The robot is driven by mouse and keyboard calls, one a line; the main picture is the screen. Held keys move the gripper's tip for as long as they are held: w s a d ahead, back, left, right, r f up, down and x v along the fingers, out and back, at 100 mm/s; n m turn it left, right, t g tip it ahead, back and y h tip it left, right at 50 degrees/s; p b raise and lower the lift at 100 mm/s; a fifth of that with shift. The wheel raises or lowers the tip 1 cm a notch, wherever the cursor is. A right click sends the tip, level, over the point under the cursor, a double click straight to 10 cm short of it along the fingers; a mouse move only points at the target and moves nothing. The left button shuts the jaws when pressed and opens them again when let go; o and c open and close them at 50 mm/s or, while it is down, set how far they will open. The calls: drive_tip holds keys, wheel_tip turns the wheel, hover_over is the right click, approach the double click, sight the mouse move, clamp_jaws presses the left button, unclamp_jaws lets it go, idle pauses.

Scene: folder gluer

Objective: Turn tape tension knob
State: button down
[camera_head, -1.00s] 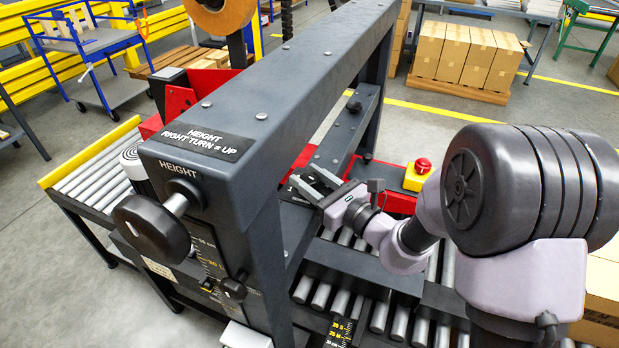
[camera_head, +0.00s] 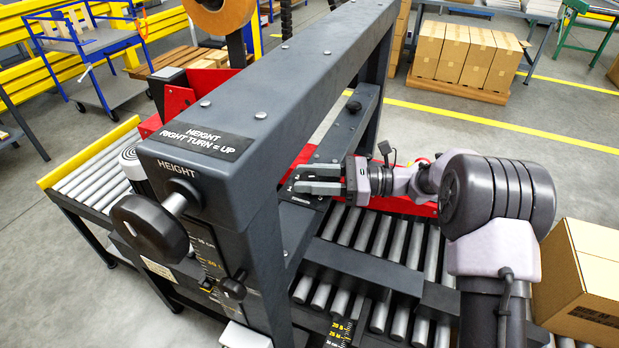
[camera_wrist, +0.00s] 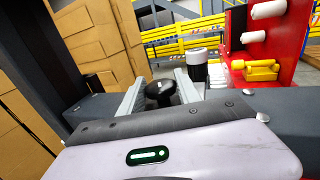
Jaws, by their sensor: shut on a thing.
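My gripper (camera_head: 298,180) points left beside the dark machine frame, above the rollers, with its fingertips by a dark labelled plate. In the wrist view, a round black knob (camera_wrist: 160,94) sits between the two grey fingers of my gripper (camera_wrist: 160,78), and the fingers are shut on it. In the head view this knob cannot be made out at the fingertips. I cannot tell how far it is turned.
The dark overhead beam (camera_head: 290,75) runs close to my gripper. A large black height knob (camera_head: 150,228) is at the front left. Rollers (camera_head: 360,240) lie below. A cardboard box (camera_head: 590,270) stands at right. Red machine parts (camera_wrist: 270,60) show in the wrist view.

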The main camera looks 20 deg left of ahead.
drive_tip(key=shift+n+g, duration=0.3)
drive_tip(key=shift+g, duration=0.2)
drive_tip(key=c, duration=0.9)
unclamp_jaws()
drive_tip(key=shift+a, duration=0.15)
drive_tip(key=shift+d, duration=0.2)
drive_tip(key=p+v, duration=0.4)
drive_tip(key=v, duration=1.3)
drive_tip(key=shift+r, duration=0.2)
drive_tip(key=shift+w, duration=0.1)
